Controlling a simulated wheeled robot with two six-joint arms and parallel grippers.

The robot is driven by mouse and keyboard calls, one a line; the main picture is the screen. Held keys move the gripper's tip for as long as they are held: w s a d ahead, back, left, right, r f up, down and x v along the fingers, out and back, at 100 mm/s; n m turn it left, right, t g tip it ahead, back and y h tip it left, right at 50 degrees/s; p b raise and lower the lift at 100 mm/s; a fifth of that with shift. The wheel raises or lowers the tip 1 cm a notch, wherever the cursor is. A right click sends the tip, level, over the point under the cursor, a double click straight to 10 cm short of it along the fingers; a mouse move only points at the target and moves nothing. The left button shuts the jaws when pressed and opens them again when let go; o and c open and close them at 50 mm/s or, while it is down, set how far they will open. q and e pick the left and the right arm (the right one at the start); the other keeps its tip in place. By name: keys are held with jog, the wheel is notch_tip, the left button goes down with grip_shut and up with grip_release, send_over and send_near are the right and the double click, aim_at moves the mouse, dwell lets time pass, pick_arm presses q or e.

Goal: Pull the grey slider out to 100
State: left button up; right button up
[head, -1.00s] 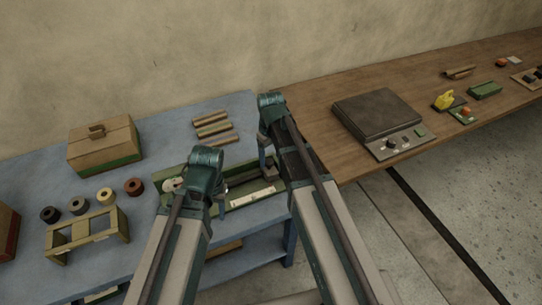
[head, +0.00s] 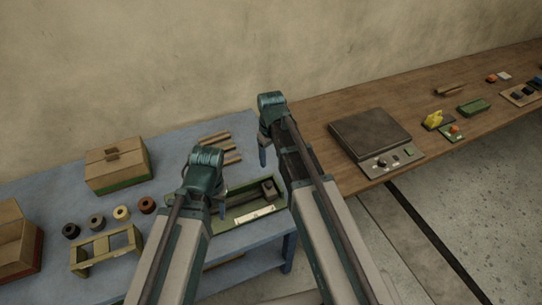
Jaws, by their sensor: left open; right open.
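A long green tray-like fixture (head: 232,226) lies near the front right of the blue table, with a pale printed strip (head: 255,215) along its front. A dark grey block (head: 268,188) sits at its right end; I cannot tell for sure that it is the slider, and the strip's marks are too small to read. My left gripper (head: 221,208) is open and empty above the fixture's left part, which my arm hides. My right gripper (head: 263,156) is open and empty, above and behind the fixture's right end, apart from the block.
Several rolls (head: 122,213) stand behind an olive wooden frame (head: 106,250) on the left. A cardboard box (head: 117,166) and tan bars (head: 216,138) lie at the back. A brown table on the right holds a dark flat scale (head: 369,132) and small items.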

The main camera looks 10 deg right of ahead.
jog(key=shift+r, duration=0.15)
jog(key=shift+c, duration=0.3)
jog(key=shift+c, duration=1.2)
jog(key=shift+a+f+n+b, duration=0.2)
jog(key=shift+f+n+b, duration=0.25)
jog(key=shift+n, duration=0.15)
jog(key=shift+c, duration=1.2)
jog(key=n+b, duration=0.1)
jog(key=n, duration=0.1)
jog(key=a+f+n+y+b, duration=0.2)
jog(key=n, duration=0.1)
jog(key=shift+s+f+n, duration=0.1)
jog(key=shift+f+n, duration=0.15)
jog(key=shift+n, duration=0.05)
grip_shut()
jog(key=shift+a+f+n+y+b, duration=0.15)
jog(key=shift+a+n+y+b, duration=0.15)
jog(key=shift+n, duration=0.55)
jog(key=shift+a+f+n+y+b, duration=0.1)
jog(key=shift+a+n+y+b, duration=0.2)
jog(key=shift+n, duration=0.6)
jog(key=shift+a+f+n+y+b, duration=0.15)
jog(key=shift+a+n+y+b, duration=0.15)
jog(key=shift+n, duration=0.55)
